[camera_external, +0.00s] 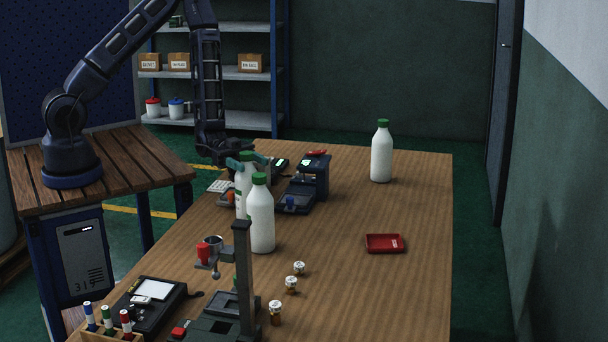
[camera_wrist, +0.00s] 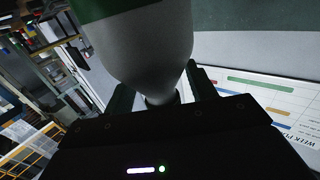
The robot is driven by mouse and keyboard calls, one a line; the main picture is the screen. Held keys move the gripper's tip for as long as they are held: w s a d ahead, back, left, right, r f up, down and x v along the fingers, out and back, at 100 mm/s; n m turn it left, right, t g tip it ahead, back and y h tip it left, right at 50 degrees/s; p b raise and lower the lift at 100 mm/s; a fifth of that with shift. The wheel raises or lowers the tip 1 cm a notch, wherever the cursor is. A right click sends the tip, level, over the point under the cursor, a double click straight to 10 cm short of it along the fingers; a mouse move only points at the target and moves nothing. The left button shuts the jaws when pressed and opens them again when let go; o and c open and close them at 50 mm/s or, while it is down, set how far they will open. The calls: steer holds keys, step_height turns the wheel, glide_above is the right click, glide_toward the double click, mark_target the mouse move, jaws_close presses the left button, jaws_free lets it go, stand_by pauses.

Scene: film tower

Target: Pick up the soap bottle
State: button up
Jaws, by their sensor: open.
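Three white bottles with green caps stand upright on the wooden table; I cannot tell from looks alone which is the soap bottle. One bottle (camera_external: 242,188) is under my gripper (camera_external: 241,162), partly hidden by another bottle (camera_external: 261,220) just in front. The third bottle (camera_external: 381,157) stands apart at the back right. My gripper is open, its teal fingers at the cap and neck of the first bottle. In the wrist view, that bottle (camera_wrist: 145,45) fills the upper middle, with a green band at the top. Its narrow end lies between the fingers of my gripper (camera_wrist: 162,95).
A dark blue device (camera_external: 312,178) stands right of the gripped-at bottle. A red tray (camera_external: 384,243) and several small jars (camera_external: 291,284) lie on the table (camera_external: 350,300). The right side is mostly clear.

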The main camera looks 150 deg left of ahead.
steer(key=shift+w, duration=0.2)
steer(key=shift+c, duration=0.3)
jaws_close()
steer(key=shift+r, duration=0.1)
